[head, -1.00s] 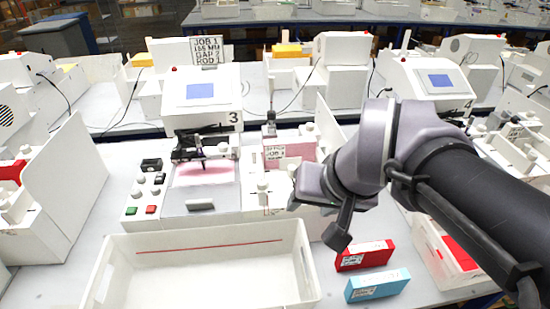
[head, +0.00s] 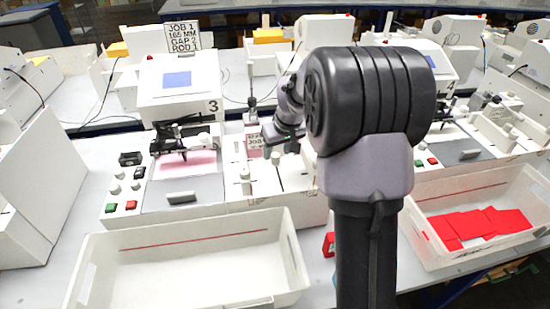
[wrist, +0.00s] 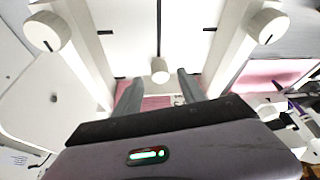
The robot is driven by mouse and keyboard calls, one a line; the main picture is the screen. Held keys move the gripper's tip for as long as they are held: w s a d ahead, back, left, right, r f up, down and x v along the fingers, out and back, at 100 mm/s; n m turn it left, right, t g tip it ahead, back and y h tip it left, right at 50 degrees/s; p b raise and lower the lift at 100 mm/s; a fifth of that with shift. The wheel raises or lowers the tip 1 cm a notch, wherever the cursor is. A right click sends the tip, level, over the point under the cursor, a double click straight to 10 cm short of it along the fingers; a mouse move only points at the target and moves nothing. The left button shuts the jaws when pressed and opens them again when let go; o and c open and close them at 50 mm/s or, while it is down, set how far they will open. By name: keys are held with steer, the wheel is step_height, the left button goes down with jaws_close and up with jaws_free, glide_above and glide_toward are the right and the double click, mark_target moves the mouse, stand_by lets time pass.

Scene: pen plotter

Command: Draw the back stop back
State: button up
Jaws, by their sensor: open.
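The plotter numbered 3 (head: 180,95) stands left of my arm, with its feed tray (head: 262,190) on its right side. In the wrist view, a white round-ended post (wrist: 160,70), which appears to be the back stop's handle, stands over a white plate between two side guides with white knobs. My gripper (wrist: 157,84) is open. Its grey fingers lie either side of the post's near end, with no clear contact visible. Pink sheets (wrist: 158,101) show below, between the fingers. In the head view, my gripper (head: 283,133) is over the tray's far end, and my arm hides part of it.
A white side guide knob (wrist: 47,30) and another knob (wrist: 268,25) flank the fingers. An empty white bin (head: 190,285) stands in front of the plotter. A bin with red sheets (head: 470,226) is at right. A mostly hidden red box (head: 328,243) sits behind my arm.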

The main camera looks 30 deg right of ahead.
mark_target(275, 156)
steer(key=shift+x, duration=1.1)
steer(key=shift+c, duration=0.2)
jaws_close()
stand_by(0.5)
